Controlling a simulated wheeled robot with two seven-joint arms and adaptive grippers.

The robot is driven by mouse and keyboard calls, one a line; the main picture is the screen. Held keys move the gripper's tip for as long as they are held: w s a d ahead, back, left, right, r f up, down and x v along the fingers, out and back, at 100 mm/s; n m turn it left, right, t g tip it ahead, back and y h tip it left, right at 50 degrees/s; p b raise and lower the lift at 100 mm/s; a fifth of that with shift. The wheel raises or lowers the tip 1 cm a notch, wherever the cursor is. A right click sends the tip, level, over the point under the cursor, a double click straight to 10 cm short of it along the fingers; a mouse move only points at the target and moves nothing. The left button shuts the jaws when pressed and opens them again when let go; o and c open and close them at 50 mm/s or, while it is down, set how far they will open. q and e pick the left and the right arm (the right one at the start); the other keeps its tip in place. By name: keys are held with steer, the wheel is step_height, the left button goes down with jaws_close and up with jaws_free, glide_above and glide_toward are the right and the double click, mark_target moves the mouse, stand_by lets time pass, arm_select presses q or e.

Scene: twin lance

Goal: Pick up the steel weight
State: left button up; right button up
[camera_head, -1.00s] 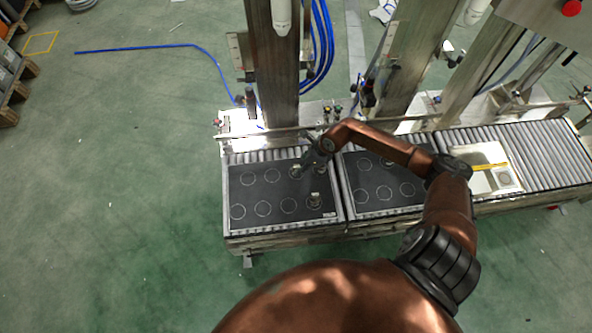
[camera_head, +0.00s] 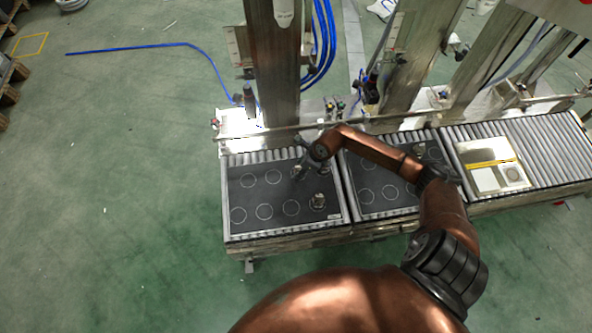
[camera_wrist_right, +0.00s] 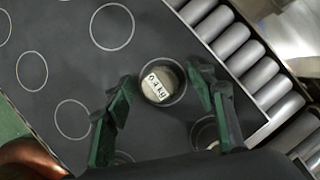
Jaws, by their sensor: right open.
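A round steel weight (camera_wrist_right: 163,84) with a white label that seems to read 0.4 kg stands on the dark board in the right wrist view. My right gripper (camera_wrist_right: 166,100) is open, with one green-padded finger on either side of this weight and a gap to each. In the head view the right gripper (camera_head: 303,166) is low over the back right of the left board (camera_head: 262,190), where the weight is partly hidden by the fingers. A second weight (camera_head: 318,201) stands nearer the board's front right corner. My left gripper is not in view.
A second dark board (camera_head: 375,196) with printed circles lies to the right, with a small weight (camera_head: 420,150) at its back. A pale panel (camera_head: 497,178) with a yellow strip lies farther right on the roller conveyor (camera_head: 545,155). Steel posts (camera_head: 272,70) rise behind.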

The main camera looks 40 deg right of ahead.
steer(key=shift+w+f, duration=0.15)
steer(key=shift+c, duration=0.5)
jaws_close()
